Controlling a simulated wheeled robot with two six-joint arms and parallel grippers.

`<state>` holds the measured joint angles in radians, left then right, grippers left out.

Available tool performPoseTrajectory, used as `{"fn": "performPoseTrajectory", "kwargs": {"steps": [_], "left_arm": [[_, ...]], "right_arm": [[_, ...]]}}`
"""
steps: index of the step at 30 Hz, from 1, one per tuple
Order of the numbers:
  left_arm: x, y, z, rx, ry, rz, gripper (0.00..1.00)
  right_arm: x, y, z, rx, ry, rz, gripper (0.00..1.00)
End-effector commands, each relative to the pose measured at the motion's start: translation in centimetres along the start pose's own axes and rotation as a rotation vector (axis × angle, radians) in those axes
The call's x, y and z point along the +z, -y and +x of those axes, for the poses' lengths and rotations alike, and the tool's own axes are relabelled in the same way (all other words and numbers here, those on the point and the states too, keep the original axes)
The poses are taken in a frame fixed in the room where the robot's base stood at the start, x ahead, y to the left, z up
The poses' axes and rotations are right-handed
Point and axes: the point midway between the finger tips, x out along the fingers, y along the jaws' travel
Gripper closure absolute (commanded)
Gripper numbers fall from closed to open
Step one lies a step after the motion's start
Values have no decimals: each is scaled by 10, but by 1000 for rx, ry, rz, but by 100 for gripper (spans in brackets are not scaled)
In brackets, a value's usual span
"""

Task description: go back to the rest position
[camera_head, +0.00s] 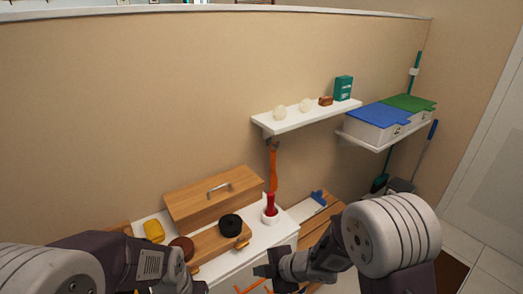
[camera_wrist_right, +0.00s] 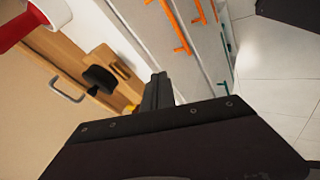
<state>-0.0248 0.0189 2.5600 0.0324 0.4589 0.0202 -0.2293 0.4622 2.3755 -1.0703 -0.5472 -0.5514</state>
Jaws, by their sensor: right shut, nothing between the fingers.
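My right gripper (camera_head: 268,271) is in front of the white cabinet in the head view. It is shut and empty, and its closed fingers also show in the right wrist view (camera_wrist_right: 157,92). My left arm comes in at the lower left of the head view. Its gripper does not show clearly there.
A white cabinet (camera_head: 283,231) carries a wooden box (camera_head: 195,205) with a handle, a black round thing (camera_head: 230,226), a yellow thing (camera_head: 154,231) and a red-handled thing in a white cup (camera_head: 270,206). Wall shelves (camera_head: 310,117) are at right. Tiled floor (camera_wrist_right: 275,70) is open.

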Motion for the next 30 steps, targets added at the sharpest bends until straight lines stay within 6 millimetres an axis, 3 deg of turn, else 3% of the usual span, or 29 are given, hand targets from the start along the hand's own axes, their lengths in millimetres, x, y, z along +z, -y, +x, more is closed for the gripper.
{"fn": "performPoseTrajectory", "kwargs": {"steps": [1, 2, 4, 6, 8, 9, 12, 15, 30], "left_arm": [[0, 0, 0, 0, 0, 0, 44], [0, 0, 0, 0, 0, 0, 44], [0, 0, 0, 0, 0, 0, 44], [0, 0, 0, 0, 0, 0, 44], [0, 0, 0, 0, 0, 0, 44], [0, 0, 0, 0, 0, 0, 44], [0, 0, 0, 0, 0, 0, 44], [0, 0, 0, 0, 0, 0, 44], [0, 0, 0, 0, 0, 0, 44]], "right_arm": [[27, -26, -28, 92, 100, 106, 100], [47, -36, -47, 140, 176, 209, 100], [93, -36, -93, 230, 352, 516, 100], [124, -5, -134, 279, 502, 904, 100], [128, 33, -153, 272, 589, 1219, 100], [122, 58, -158, 241, 633, 1398, 100], [104, 103, -160, 151, 714, 1686, 100], [91, 122, -162, 101, 764, 1824, 100], [91, 124, -163, 102, 775, 1847, 100]]}}
